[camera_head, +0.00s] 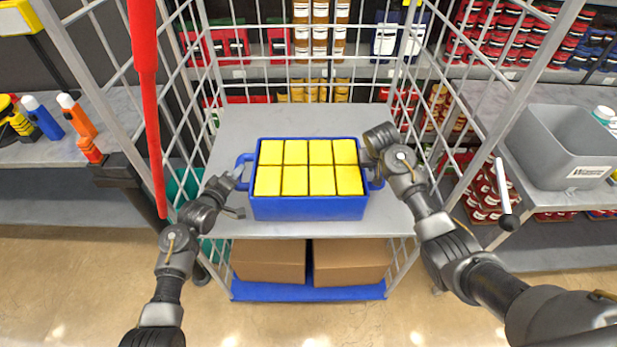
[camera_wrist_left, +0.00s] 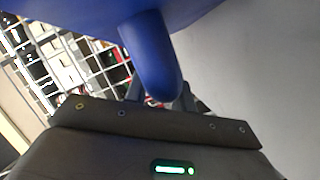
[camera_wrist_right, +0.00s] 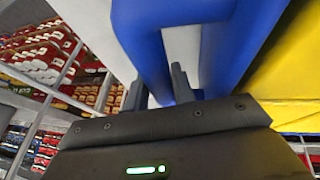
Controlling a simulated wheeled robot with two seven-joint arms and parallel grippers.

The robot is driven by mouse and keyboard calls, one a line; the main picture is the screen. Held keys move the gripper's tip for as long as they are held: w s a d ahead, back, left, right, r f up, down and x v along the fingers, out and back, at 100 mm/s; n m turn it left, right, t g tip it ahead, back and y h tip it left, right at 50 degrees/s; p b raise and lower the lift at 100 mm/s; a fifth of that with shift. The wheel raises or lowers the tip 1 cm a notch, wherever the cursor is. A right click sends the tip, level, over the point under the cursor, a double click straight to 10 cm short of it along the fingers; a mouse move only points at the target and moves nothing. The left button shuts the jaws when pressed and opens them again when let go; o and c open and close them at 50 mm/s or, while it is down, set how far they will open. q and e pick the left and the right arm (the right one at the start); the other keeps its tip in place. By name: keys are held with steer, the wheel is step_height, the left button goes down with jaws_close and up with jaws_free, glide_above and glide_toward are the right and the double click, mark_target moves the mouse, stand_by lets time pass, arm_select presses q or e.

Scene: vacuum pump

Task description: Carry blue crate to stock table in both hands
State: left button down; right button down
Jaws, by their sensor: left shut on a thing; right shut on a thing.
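The blue crate (camera_head: 308,208) is filled with several yellow blocks and sits at the front of a grey shelf (camera_head: 235,130) inside a wire cage rack. It looks level. My left gripper (camera_head: 240,172) is at the crate's left handle, which also shows in the left wrist view (camera_wrist_left: 150,60), and is shut on it. My right gripper (camera_head: 372,165) is at the right handle and is shut on it; the handle shows between the fingers in the right wrist view (camera_wrist_right: 150,50). Whether the crate's base touches the shelf is hard to tell.
Wire side panels with grey posts (camera_head: 205,45) flank the crate closely. Two cardboard boxes (camera_head: 350,262) are on the blue lower deck. A grey bin (camera_head: 560,150) stands on a table at right. A red pole (camera_head: 146,100) hangs at left. Floor in front is clear.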

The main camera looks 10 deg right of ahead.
stand_by(0.8)
